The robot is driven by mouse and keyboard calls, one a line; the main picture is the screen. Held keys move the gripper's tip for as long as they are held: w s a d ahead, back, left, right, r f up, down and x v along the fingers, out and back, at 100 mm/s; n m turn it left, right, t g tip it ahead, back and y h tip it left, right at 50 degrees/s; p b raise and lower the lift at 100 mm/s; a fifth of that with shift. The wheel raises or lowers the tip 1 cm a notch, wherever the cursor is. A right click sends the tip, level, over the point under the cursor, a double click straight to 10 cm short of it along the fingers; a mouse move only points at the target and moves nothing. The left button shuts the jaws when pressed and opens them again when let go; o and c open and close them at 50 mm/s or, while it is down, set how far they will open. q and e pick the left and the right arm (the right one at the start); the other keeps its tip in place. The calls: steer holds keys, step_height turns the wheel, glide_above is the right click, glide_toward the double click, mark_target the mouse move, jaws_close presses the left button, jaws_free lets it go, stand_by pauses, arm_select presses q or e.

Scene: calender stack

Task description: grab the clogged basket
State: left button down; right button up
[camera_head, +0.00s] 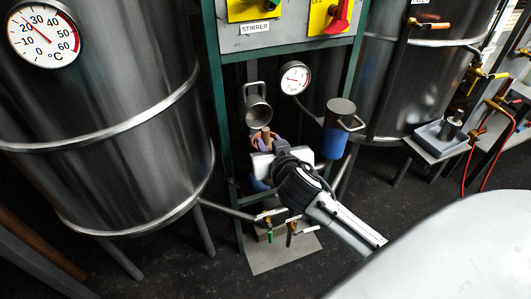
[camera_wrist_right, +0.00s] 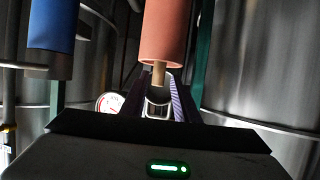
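My right gripper (camera_head: 266,141) is in the middle of the head view, at the stirrer frame. Its purple-sided fingers stand apart and also show in the right wrist view (camera_wrist_right: 160,103). A brown stem (camera_head: 265,132) shows between them, just below a metal cup with a loop handle (camera_head: 257,110). In the right wrist view, the tan stem (camera_wrist_right: 158,75) joins a salmon-red cylinder (camera_wrist_right: 164,30), with a metal, cup-like part (camera_wrist_right: 158,107) between the fingers. I cannot tell whether the fingers touch the stem, or which part is the clogged basket. My left gripper is not in view.
A blue container with a metal top and handle (camera_head: 338,125) stands close on the right. A gauge (camera_head: 295,77) is above it. A large steel tank (camera_head: 110,120) with a thermometer fills the left. Small valves (camera_head: 291,228) are below the gripper.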

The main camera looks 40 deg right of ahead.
mark_target(266, 137)
steer(key=x, duration=0.4)
steer(key=shift+w+d+f, duration=0.1)
steer(key=shift+w, duration=0.1)
steer(key=shift+c, duration=0.3)
jaws_close()
